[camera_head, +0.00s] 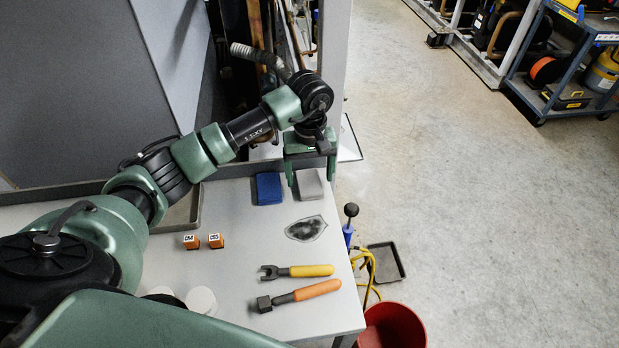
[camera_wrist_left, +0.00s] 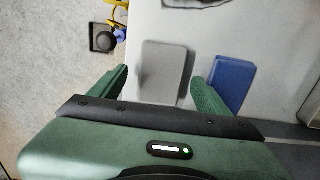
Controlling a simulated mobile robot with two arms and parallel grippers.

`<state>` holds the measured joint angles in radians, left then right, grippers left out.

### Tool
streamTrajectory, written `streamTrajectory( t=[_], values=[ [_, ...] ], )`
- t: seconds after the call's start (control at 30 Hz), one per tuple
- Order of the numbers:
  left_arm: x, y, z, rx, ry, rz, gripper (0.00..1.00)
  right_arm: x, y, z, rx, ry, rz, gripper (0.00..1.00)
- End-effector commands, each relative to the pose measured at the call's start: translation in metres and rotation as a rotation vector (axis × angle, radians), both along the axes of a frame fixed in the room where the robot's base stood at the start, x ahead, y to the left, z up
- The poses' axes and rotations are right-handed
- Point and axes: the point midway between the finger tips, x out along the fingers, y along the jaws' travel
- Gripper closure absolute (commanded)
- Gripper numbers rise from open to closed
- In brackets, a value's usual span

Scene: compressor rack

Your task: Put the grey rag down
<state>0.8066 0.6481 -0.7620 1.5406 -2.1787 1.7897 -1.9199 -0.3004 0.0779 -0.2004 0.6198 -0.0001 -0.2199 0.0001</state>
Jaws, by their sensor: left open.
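The grey rag (camera_head: 309,188), a folded flat block, lies on the table near its far right edge. It also shows in the wrist view (camera_wrist_left: 165,72), between my fingers with gaps on both sides. My left gripper (camera_head: 311,179) is open over the rag and holds nothing. It points down at the table. I cannot tell the exact height of the fingertips. My right gripper is not in view.
A blue folded rag (camera_head: 268,188) lies just left of the grey one. A red bucket (camera_head: 392,326) stands on the floor.

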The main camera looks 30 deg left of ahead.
Motion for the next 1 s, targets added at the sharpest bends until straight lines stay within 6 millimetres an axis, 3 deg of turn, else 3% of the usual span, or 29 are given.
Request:
streamTrajectory(
  t=[0.3, 0.5, 1.0],
  values=[
    [0.001, 0.001, 0.067, 0.002, -0.006, 0.002, 0.23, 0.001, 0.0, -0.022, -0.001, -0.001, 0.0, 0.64],
    [0.0, 0.0, 0.096, 0.001, -0.002, 0.002, 0.23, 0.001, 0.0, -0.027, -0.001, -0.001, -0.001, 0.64],
    [0.0, 0.001, 0.105, 0.002, 0.001, 0.001, 0.23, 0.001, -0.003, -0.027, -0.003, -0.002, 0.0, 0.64]
  ],
)
